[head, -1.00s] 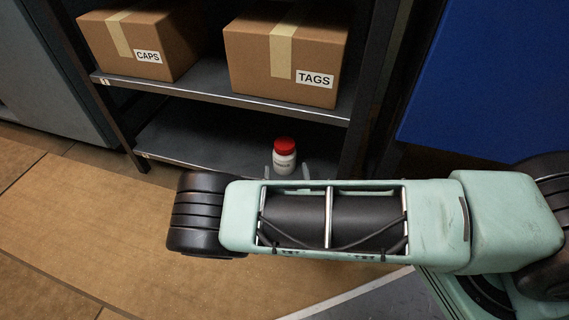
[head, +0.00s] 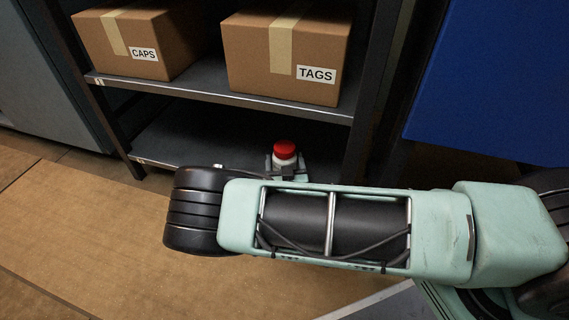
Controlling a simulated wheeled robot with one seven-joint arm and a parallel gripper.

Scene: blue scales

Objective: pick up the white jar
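The white jar (head: 284,158) with a red lid stands upright on the bottom shelf of the dark rack, near its front edge and right of the middle. My gripper (head: 286,164) is at the jar, with one finger on its left side and one on its right. The fingers look apart around the jar. I cannot tell whether they touch it. The jar's lower part is hidden behind my gripper and arm.
The bottom shelf (head: 205,142) is clear left of the jar. The shelf above it holds a CAPS box (head: 128,42) and a TAGS box (head: 286,52). A rack post stands right of the jar, and a blue panel (head: 490,85) is farther right.

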